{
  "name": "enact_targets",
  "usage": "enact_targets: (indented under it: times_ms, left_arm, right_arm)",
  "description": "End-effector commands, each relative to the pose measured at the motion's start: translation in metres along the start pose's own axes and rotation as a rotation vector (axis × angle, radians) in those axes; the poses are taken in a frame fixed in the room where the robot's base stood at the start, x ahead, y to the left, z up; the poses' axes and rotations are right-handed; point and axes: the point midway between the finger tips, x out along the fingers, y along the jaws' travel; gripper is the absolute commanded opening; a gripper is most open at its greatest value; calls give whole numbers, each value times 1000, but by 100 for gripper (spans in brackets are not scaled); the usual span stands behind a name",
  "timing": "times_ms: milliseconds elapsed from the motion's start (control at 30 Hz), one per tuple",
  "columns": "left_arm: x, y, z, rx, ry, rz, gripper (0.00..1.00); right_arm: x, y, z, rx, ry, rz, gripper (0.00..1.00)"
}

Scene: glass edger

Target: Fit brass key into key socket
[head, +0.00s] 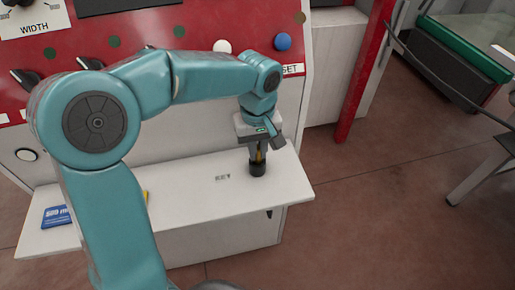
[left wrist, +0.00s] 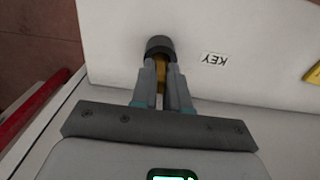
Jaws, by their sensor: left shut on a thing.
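The brass key (left wrist: 173,82) is between the fingers of my left gripper (left wrist: 168,75), which is shut on it. In the head view the key (head: 259,156) shows as a thin brass strip below the left gripper (head: 258,150). The key socket is a short dark cylinder (head: 257,168) on the white shelf, right under the gripper; it also shows in the left wrist view (left wrist: 160,45). The key's lower end meets or overlaps the socket's opening; how deep it sits is hidden. My right gripper is not in view.
The white shelf (head: 190,205) carries a printed KEY label (head: 223,177) beside the socket and a blue card (head: 58,215) at the left. The red control panel (head: 120,45) with knobs and buttons rises behind. The shelf's right end is clear.

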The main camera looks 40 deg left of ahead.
Motion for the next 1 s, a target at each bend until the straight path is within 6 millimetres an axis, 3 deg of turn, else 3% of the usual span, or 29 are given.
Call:
enact_targets:
  times_ms: [267, 300, 367, 400, 767, 1000]
  left_arm:
    - [4, 0, -2, -1, 5, 4, 0]
    - [4, 0, -2, -1, 4, 4, 18]
    - [4, 0, -2, -1, 4, 4, 37]
    - [4, 0, -2, -1, 4, 4, 40]
    - [-5, 1, -2, -1, 6, 5, 40]
    - [-56, 1, -1, 0, 7, 8, 40]
  right_arm:
    - [0, 0, 0, 0, 0, 0, 43]
    - [0, 0, 0, 0, 0, 0, 43]
    - [0, 0, 0, 0, 0, 0, 43]
    - [0, 0, 0, 0, 0, 0, 43]
    - [0, 0, 0, 0, 0, 0, 43]
    - [-1, 0, 0, 0, 0, 0, 43]
